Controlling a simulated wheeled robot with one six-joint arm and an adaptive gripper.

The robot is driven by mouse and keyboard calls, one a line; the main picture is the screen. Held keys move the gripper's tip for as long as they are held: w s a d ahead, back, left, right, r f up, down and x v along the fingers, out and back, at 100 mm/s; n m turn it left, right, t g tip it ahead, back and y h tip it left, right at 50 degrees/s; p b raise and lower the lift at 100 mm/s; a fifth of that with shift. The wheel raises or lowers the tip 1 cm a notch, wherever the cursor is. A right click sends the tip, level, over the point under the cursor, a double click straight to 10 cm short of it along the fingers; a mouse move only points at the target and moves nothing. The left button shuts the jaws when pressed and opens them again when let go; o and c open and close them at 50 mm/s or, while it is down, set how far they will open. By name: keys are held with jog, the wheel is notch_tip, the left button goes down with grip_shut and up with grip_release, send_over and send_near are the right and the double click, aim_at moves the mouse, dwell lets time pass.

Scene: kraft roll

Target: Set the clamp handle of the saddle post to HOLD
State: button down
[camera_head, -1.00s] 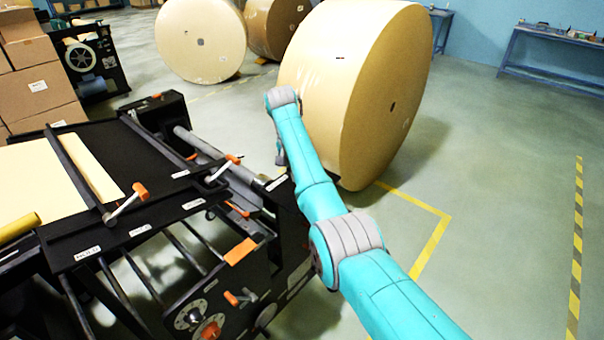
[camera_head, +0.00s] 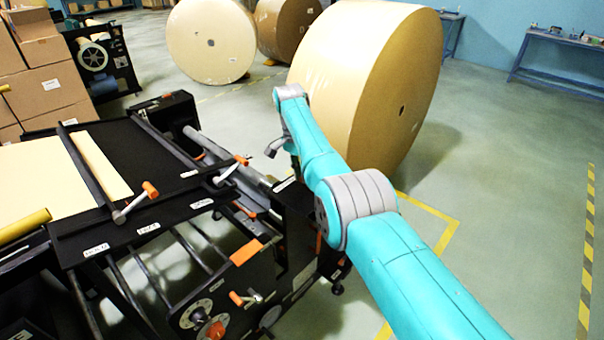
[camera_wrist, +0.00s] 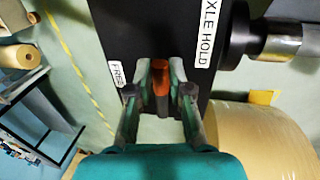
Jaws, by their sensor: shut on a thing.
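The orange clamp handle (camera_wrist: 161,88) stands between my gripper's fingers in the wrist view. My gripper (camera_wrist: 161,76) is shut on it, with one finger on each side. The handle is over the black top of the saddle post (camera_wrist: 150,32). A white FREE label (camera_wrist: 117,74) lies to the left of the handle, and a larger label ending in "XLE HOLD" (camera_wrist: 205,38) lies to the right. The handle's pivot is not clear to see.
A metal shaft (camera_wrist: 283,45) in a dark collar sits right of the post. A big kraft roll (camera_head: 345,75) stands behind my arm. The black machine (camera_head: 150,235) with other orange handles fills the left. Open floor (camera_head: 510,190) lies at right.

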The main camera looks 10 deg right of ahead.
dwell(0.3)
jog(key=c, duration=1.1)
grip_release()
notch_tip(320, 180, up, 10)
